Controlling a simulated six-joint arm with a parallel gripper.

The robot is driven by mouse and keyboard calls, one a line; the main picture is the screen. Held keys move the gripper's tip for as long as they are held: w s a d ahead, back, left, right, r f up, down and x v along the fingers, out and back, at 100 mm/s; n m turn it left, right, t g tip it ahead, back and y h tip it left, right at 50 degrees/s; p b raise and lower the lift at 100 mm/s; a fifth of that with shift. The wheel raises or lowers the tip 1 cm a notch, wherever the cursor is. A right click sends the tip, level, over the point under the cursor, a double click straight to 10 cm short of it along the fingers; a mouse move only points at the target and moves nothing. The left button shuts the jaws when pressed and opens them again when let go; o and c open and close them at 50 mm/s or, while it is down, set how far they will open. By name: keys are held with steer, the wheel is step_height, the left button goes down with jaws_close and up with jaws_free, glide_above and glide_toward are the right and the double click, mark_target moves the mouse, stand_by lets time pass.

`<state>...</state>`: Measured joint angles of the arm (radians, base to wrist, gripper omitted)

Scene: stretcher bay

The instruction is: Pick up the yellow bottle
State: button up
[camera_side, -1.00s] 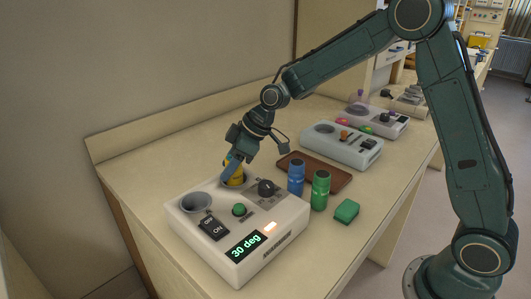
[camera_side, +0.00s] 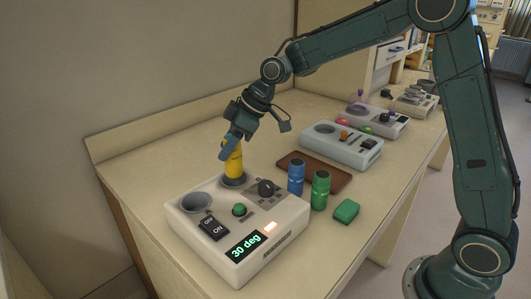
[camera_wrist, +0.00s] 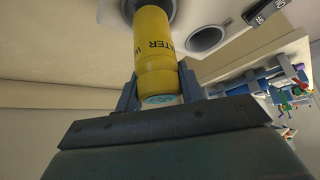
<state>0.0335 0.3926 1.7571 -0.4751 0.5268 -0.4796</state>
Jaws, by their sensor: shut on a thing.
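The yellow bottle (camera_side: 234,163) stands upright at the rear well of the white device (camera_side: 185,222), with most of its body showing above the well's rim. My gripper (camera_side: 231,149) is shut on the bottle's upper part from above. In the wrist view the yellow bottle (camera_wrist: 154,52) lies between the two fingers of my gripper (camera_wrist: 156,92), and part of a word on its side and its blue-green cap end show. The bottle's lower end is at the dark well, and I cannot tell whether it is clear of it.
A second empty well (camera_side: 195,202), a knob (camera_side: 265,187) and a green button (camera_side: 239,209) are on the device. A blue bottle (camera_side: 296,177), a green bottle (camera_side: 320,190) and a green block (camera_side: 346,211) stand to the right, near a brown tray (camera_side: 330,178). More devices stand behind.

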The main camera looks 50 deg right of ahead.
step_height(320, 180, up, 22)
steer(key=shift+r, duration=0.1)
stand_by(0.5)
steer(key=shift+r, duration=0.1)
steer(key=shift+w+d+m, duration=0.15)
steer(key=shift+m, duration=0.15)
stand_by(0.7)
steer(key=d+f+m+t+h, duration=0.1)
steer(key=d+f+m+h, duration=0.2)
steer(key=d+m, duration=0.35)
steer(key=d+f+m+t+h, duration=0.1)
steer(key=d+f+m+h, duration=0.2)
steer(key=d+m, duration=0.35)
steer(key=s+d+f+m+g+h, duration=0.1)
steer(key=s+d+f+m+h, duration=0.1)
steer(key=s+d, duration=0.3)
steer(key=s+d+f+m+g+h, duration=0.1)
steer(key=s+d+f+m, duration=0.15)
steer(key=d, duration=0.55)
steer(key=shift+s+a+f, duration=0.1)
steer(key=shift+s+f, duration=0.05)
steer(key=shift+f, duration=9.95)
steer(key=shift+f, duration=0.15)
